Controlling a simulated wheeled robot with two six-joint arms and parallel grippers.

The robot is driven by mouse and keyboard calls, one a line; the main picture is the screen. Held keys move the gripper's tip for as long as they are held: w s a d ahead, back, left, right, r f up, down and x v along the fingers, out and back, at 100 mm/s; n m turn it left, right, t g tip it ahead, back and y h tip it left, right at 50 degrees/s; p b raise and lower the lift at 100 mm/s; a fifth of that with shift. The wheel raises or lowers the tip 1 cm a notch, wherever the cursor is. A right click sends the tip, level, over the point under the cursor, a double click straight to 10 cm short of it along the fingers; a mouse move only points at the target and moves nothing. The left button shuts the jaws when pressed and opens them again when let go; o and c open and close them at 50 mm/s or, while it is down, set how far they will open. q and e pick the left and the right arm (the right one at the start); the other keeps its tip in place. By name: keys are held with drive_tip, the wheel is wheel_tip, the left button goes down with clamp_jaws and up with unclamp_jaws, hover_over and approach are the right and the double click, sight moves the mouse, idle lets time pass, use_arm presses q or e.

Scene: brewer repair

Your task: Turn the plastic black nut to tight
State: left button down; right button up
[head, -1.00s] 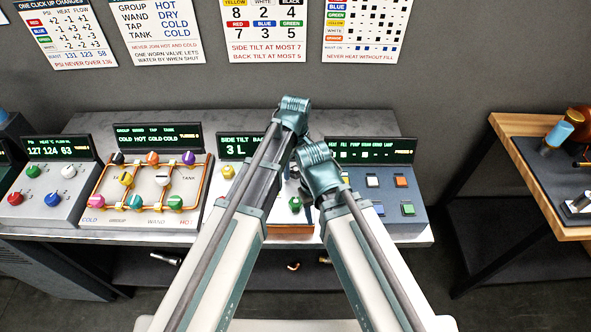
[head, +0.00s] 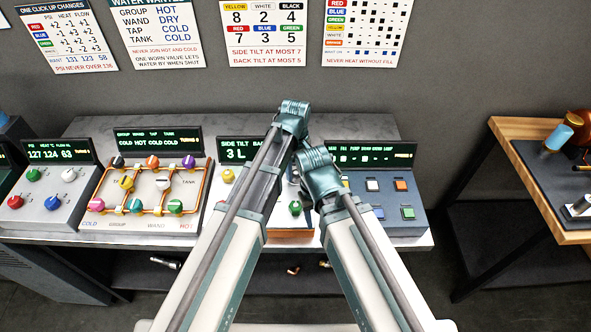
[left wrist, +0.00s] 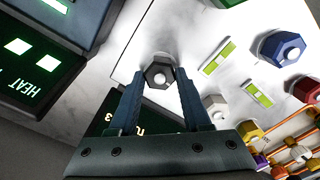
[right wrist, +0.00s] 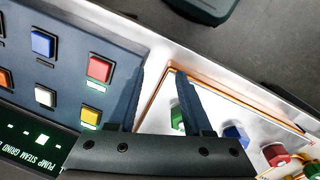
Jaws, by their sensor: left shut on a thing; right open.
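The black nut (left wrist: 159,73), hexagonal with a pale round centre, is on the white panel in the left wrist view. My left gripper (left wrist: 160,82) is shut on it, with a finger on each side. In the head view my arms hide the nut and most of both grippers. My right gripper (right wrist: 161,74) is open and empty. Its fingers are spread over the gap between the dark button box and the white panel, with a green nut (right wrist: 178,119) beside one finger.
In the left wrist view a white nut (left wrist: 215,106), a blue nut (left wrist: 282,48) and a yellow nut (left wrist: 248,130) stand near. The dark button box (right wrist: 70,65) is close to my right gripper. A valve panel (head: 150,188) with coloured knobs stands to the left.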

use_arm(q)
drive_tip(key=m, duration=0.8)
drive_tip(key=shift+m, duration=0.4)
drive_tip(key=m, duration=0.4)
drive_tip(key=shift+d, duration=0.1)
drive_tip(key=shift+m, duration=2.1)
drive_tip(key=shift+c, duration=1.8)
unclamp_jaws()
drive_tip(key=shift+r, duration=0.1)
